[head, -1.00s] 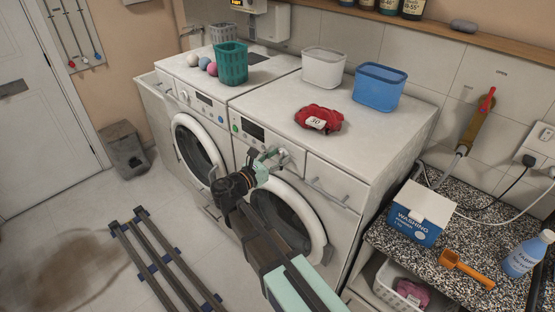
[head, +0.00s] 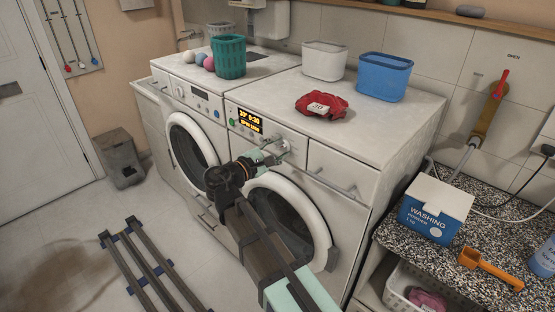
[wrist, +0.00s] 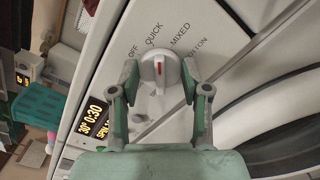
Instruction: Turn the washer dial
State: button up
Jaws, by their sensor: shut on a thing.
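The right-hand washer (head: 300,150) has a pale round dial on its front panel. In the wrist view the dial (wrist: 159,72) sits below the printed words OFF, QUICK and MIXED, and its red mark points up toward QUICK. My gripper (wrist: 160,82) is shut on the dial, one green fingertip on each side. In the head view my gripper (head: 277,150) reaches the panel and mostly hides the dial. The washer's display (head: 248,120) is lit and reads 30° 0:30; its second line is only partly legible in the wrist view.
A second washer (head: 190,130) stands to the left. A red cloth (head: 320,105), a white tub (head: 325,60), a blue tub (head: 384,77) and a green basket (head: 228,58) are on top. A drawer handle (head: 335,182) lies right of the dial. A washing powder box (head: 436,208) stands at right.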

jog(key=m+b, duration=0.2)
jog(key=b, duration=0.1)
jog(key=m+b, duration=0.1)
jog(key=m, duration=0.1)
jog(key=shift+f, duration=0.25)
jog(key=shift+r+m+b, duration=0.1)
jog(key=shift+m+b, duration=0.5)
jog(key=shift+b, duration=0.15)
jog(key=shift+r, duration=0.1)
jog(key=o, duration=1.1)
jog(key=shift+d, duration=0.1)
jog(key=v, duration=1.2)
